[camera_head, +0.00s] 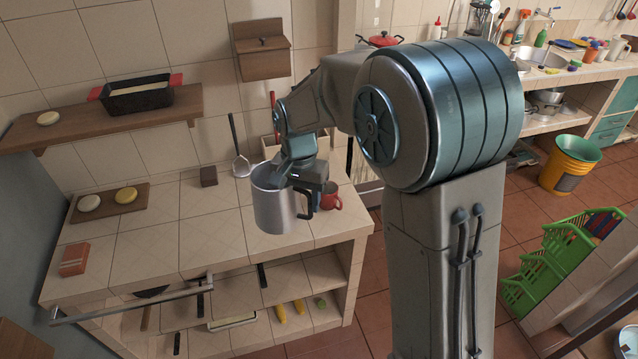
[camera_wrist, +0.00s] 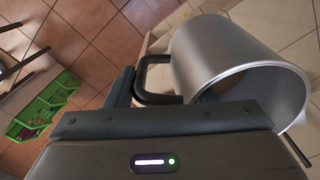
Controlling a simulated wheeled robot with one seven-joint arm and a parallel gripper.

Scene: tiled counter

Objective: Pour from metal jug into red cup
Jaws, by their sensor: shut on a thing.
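The metal jug (camera_head: 272,203) is a grey cylinder with a dark handle. It is held above the right part of the tiled counter, close to upright in the head view. My gripper (camera_head: 312,190) is shut on its handle. In the wrist view the jug (camera_wrist: 225,60) shows its open rim and dark handle beside my gripper (camera_wrist: 140,85); no contents can be made out. The red cup (camera_head: 331,196) stands on the counter at the right, just behind and right of the jug, partly hidden by my gripper. The cup does not show clearly in the wrist view.
A wooden board (camera_head: 112,203) with two round pale items and a reddish block (camera_head: 74,260) lie at the counter's left. The counter's middle (camera_head: 190,225) is clear.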

